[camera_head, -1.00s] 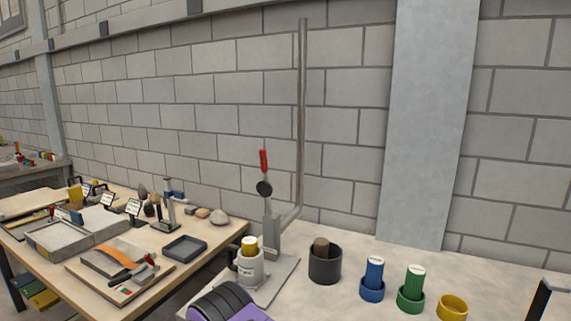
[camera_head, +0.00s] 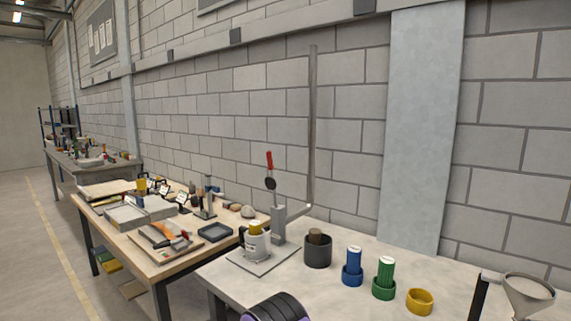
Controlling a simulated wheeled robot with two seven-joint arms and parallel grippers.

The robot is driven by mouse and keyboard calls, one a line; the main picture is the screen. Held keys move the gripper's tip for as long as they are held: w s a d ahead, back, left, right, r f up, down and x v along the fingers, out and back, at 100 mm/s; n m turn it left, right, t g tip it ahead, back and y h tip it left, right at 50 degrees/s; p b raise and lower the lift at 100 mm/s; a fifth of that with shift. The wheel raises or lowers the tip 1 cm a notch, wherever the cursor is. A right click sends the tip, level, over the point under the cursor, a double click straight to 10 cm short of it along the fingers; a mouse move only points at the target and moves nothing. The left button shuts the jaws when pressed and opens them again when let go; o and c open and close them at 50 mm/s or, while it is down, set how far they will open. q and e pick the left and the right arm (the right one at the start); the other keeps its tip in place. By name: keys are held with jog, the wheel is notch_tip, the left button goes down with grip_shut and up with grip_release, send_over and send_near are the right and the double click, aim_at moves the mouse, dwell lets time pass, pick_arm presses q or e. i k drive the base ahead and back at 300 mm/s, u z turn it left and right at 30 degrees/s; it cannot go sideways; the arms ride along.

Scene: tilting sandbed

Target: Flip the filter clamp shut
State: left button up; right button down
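The filter clamp (camera_head: 270,172) stands on the light worktop with its red-handled lever pointing upright above a grey post (camera_head: 279,224). Beside the post, on the same base plate (camera_head: 262,260), sits a white cup-like housing (camera_head: 257,242) with a yellow cylinder (camera_head: 255,228) in its top. The lever is raised, clear of the housing. Neither of my grippers shows in the head view. A black ribbed part with a purple edge at the bottom centre seems to be part of my arm.
On the worktop (camera_head: 330,282) stand a dark cup (camera_head: 318,249), a blue cylinder (camera_head: 353,265), a green cylinder (camera_head: 384,278), a yellow ring (camera_head: 420,301) and a funnel (camera_head: 528,295). A tall pipe (camera_head: 312,130) rises behind the clamp. A wooden table (camera_head: 165,268) with trays stands left.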

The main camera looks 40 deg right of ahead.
aim_at(270, 184)
jog(key=z, duration=0.9)
